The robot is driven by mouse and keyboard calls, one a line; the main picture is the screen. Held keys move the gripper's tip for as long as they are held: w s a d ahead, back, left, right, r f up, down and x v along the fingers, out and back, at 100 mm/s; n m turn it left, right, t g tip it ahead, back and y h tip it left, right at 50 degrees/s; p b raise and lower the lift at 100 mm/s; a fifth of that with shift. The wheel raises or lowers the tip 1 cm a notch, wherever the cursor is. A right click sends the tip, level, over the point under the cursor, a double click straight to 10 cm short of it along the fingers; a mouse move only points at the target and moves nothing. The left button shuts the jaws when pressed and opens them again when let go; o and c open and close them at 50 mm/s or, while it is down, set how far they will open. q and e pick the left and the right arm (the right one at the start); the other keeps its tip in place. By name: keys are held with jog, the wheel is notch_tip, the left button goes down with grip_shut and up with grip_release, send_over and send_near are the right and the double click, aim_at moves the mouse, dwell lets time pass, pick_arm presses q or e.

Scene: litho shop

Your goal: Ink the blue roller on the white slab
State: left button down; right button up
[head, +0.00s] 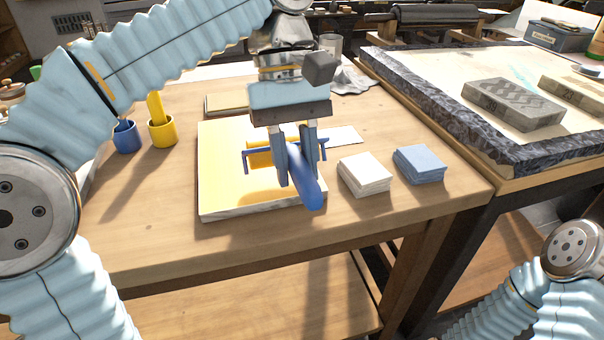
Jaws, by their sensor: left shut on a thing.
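The blue roller (313,194) has a blue handle and a blue frame. Its drum (259,157) looks yellow where it shows, and the gripper hides part of it. My left gripper (297,172) is shut on the roller's handle, with the handle end pointing toward the front. The white slab (235,214) lies on the wooden table, its top largely covered in yellow ink. The roller is over the slab's right half; I cannot tell for sure whether the drum touches it. My right gripper is out of view; only part of that arm shows at lower right.
A blue cup (127,137) and a yellow cup (162,131) stand left of the slab. White cloths (365,174) and blue cloths (419,164) are stacked to the right. A stone-edged bench (440,120) bears grey blocks (512,104). The table's front strip is clear.

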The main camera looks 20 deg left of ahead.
pick_arm(q)
jog(key=w+a, duration=0.1)
jog(key=w, duration=0.1)
jog(key=w+a+p, duration=0.1)
jog(key=w, duration=0.1)
jog(key=w+a+p, duration=0.1)
jog(key=w+a, duration=0.1)
jog(key=w, duration=0.1)
jog(key=shift+a+r, duration=0.1)
jog(key=shift+r, duration=0.15)
jog(key=w+a+p, duration=0.1)
jog(key=w+a, duration=0.1)
jog(key=w, duration=0.1)
jog(key=w+a+p, duration=0.1)
jog(key=w+p, duration=0.1)
jog(key=w, duration=0.1)
jog(key=w+a+p, duration=0.2)
jog(key=w, duration=0.1)
jog(key=shift+a, duration=0.3)
jog(key=shift+w+a+f, duration=0.35)
jog(key=shift+w+f, duration=0.15)
jog(key=shift+f, duration=0.3)
jog(key=shift+f, duration=0.65)
